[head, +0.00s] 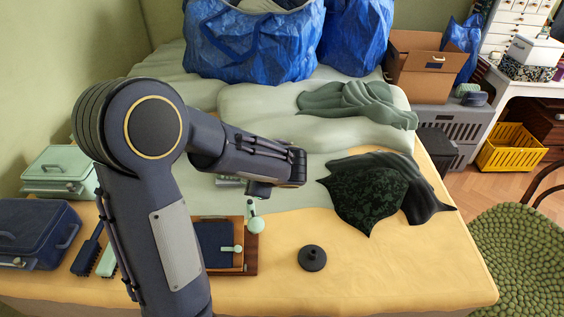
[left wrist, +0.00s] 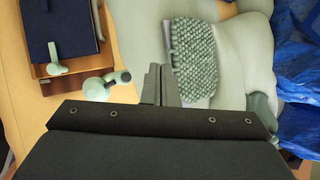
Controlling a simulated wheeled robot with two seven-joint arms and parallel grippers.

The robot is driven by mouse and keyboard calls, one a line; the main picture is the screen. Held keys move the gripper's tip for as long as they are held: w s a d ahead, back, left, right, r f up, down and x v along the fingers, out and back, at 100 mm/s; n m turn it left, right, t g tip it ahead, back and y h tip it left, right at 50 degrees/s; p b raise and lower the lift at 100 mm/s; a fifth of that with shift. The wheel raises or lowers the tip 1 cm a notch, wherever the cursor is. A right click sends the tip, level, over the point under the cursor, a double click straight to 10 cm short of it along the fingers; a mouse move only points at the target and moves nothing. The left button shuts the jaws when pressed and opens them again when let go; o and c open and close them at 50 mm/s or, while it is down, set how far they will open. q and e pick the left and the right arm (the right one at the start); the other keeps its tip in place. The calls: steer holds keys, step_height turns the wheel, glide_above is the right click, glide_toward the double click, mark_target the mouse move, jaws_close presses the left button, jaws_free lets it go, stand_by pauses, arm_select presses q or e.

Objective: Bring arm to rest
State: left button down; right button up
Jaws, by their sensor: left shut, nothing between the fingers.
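My left arm (head: 175,210) rises from the lower left of the head view, and its forearm (head: 240,155) reaches right over the bed. In the left wrist view my left gripper (left wrist: 156,84) is shut and empty, its fingers over the pale bedding beside a knitted grey-green piece (left wrist: 193,55). A mint round-ended object (left wrist: 98,88) lies just left of the fingers, apart from them. In the head view the fingers cannot be made out clearly. My right gripper is in neither view.
Blue bags (head: 250,45) stand at the back of the bed. A brown tray (head: 250,262) with a navy book, a black round object (head: 312,258) and a dark cloth (head: 370,190) lie on the bed. A navy case (head: 35,230) and mint case (head: 58,172) sit left. The yellow front right is clear.

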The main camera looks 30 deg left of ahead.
arm_select(q)
steer(key=s+d+r+n+t+h, duration=0.1)
steer(key=s+d+r+n+h, duration=0.1)
steer(key=s+d+n+h, duration=0.4)
steer(key=s+d+r+n+t+h, duration=0.1)
steer(key=s+d+r+n+h, duration=0.2)
steer(key=s, duration=1.1)
steer(key=d+n+h, duration=0.3)
steer(key=d+n, duration=0.2)
steer(key=d, duration=0.1)
steer(key=shift+r+n, duration=0.2)
steer(key=shift+n, duration=0.2)
